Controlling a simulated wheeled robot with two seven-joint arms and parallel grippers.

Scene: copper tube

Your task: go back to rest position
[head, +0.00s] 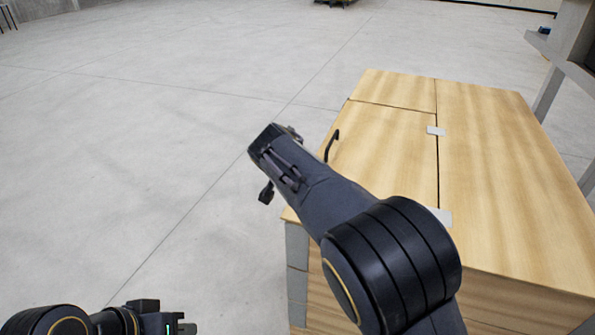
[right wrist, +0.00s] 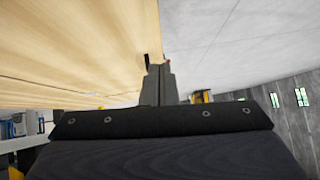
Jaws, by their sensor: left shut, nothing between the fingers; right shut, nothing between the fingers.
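My left gripper (head: 186,328) is low at the left edge of the head view, over the bare floor, with its fingers shut and empty. My right arm reaches from the bottom right up over the left side of a wooden cabinet (head: 500,160). In the right wrist view my right gripper (right wrist: 160,66) has its two fingers pressed together with nothing between them. The cabinet's wood surface (right wrist: 80,45) fills the upper left of that view. No copper tube shows in either view.
A grey stand (head: 570,50) is at the far right. The pale concrete floor (head: 130,150) left of the cabinet is clear.

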